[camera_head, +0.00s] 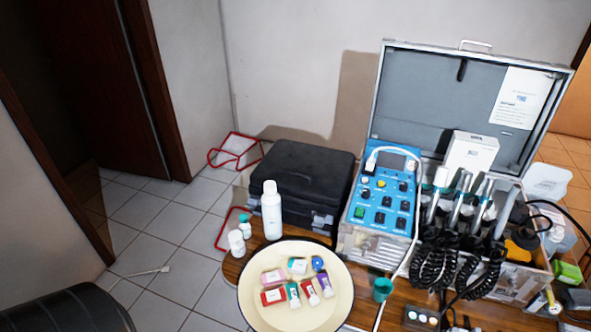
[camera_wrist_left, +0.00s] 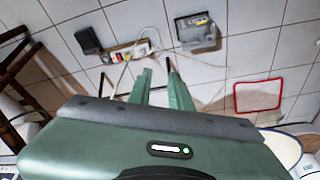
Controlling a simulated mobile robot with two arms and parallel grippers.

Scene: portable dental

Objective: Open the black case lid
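The black case (camera_head: 300,180) stands on the wooden table behind the cream basin, with its lid down. Its latches face the front. A white bottle (camera_head: 271,210) stands close in front of the case's left part. Neither gripper shows in the head view. In the left wrist view my left gripper (camera_wrist_left: 161,82) has two green fingers with a gap between them and nothing in it. It hangs over the tiled floor, and the black case cannot be made out there. My right gripper is in neither view.
An open metal case (camera_head: 470,85) with a blue control panel (camera_head: 383,205) and coiled cords stands right of the black case. A cream basin (camera_head: 290,255) holds several small packages. Small bottles (camera_head: 237,243) stand at left. Red-framed items (camera_head: 235,151) lie beyond the table.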

